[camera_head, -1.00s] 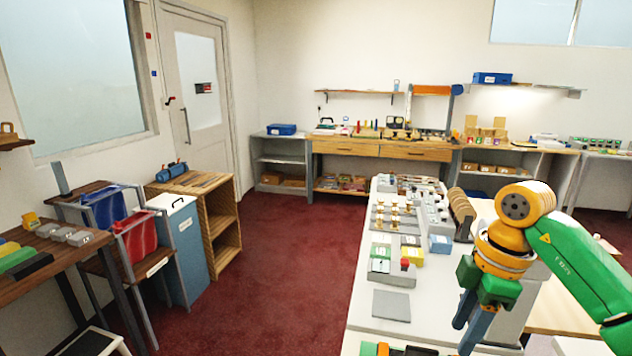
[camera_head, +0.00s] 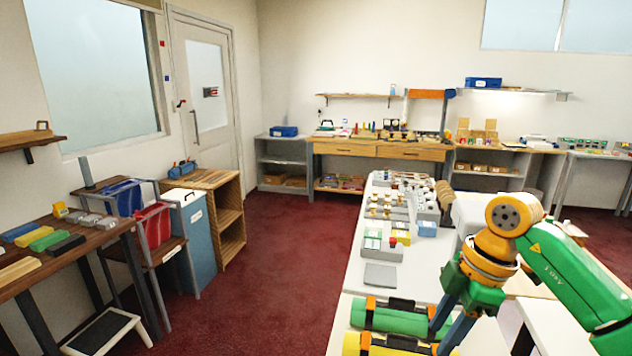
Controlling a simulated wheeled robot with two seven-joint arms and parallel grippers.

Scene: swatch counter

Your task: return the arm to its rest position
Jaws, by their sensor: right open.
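My right arm comes in from the right edge in green, yellow and orange. Its gripper (camera_head: 453,324) points down over the near right part of the white counter (camera_head: 413,268). Its two blue-grey fingers are apart, with nothing seen between them. The lower finger ends run close to the bottom of the picture. Just left of the fingers lie a green roll (camera_head: 397,320) and a yellow roll (camera_head: 388,346) with black and orange straps; I cannot tell how far the fingers are from them. My left gripper is not in view.
A grey square plate (camera_head: 380,275) and trays of small swatches (camera_head: 382,242) lie along the counter. Open red floor (camera_head: 285,270) lies left of it. A dark wooden table (camera_head: 60,252), a step stool (camera_head: 108,332) and a cabinet (camera_head: 192,235) stand at the left.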

